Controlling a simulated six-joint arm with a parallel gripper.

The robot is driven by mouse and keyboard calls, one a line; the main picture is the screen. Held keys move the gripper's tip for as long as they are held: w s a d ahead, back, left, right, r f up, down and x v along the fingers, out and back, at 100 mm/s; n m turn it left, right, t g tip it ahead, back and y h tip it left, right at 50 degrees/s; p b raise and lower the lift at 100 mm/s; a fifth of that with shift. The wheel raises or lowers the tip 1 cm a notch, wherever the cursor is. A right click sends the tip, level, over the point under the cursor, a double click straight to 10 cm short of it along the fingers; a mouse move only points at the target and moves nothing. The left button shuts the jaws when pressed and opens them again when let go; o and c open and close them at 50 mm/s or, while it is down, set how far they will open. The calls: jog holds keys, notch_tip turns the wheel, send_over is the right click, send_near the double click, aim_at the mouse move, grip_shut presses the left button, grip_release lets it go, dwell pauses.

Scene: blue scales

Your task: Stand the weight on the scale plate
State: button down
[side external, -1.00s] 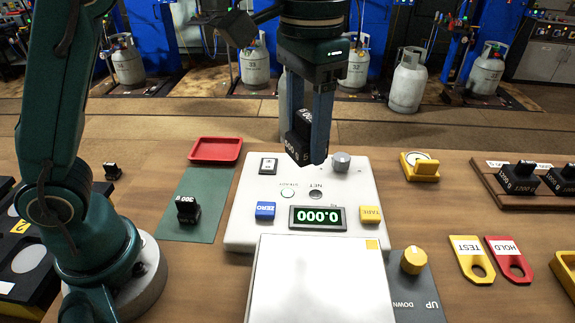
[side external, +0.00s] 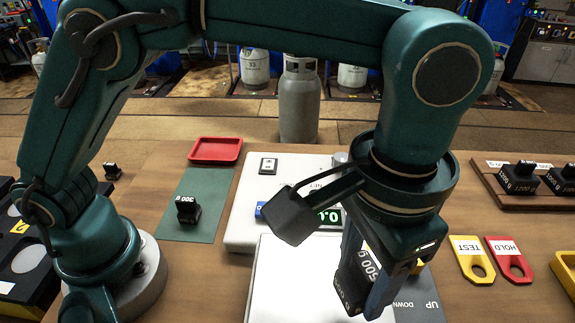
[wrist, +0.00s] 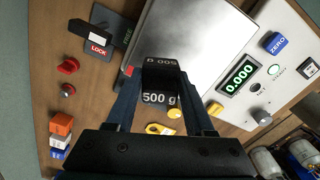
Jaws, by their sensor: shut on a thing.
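My gripper (side external: 368,285) is shut on the black 500 g weight (side external: 350,282), at the right side of the scale plate in the side view. The weight is tilted there. In the wrist view the weight (wrist: 160,84) sits between my two fingers, over the plate's near edge. The pale square scale plate (side external: 275,285) is empty as far as it shows; it also shows in the wrist view (wrist: 195,35). The display (wrist: 237,78) reads 0.000. My arm hides the scale's right side and part of the display in the side view.
A 300 g weight (side external: 188,210) stands on a green mat (side external: 205,190), with a red tray (side external: 215,150) behind. A weight rack (side external: 500,195) and the TEST (side external: 470,258) and HOLD (side external: 510,258) tags lie right. The UP/DOWN panel (side external: 425,300) is close to my gripper.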

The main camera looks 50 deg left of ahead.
aim_at(357, 301)
jog(key=shift+d+f, duration=0.15)
jog(key=shift+f, duration=1.95)
jog(key=shift+f, duration=0.15)
jog(key=shift+c, duration=1.4)
grip_release()
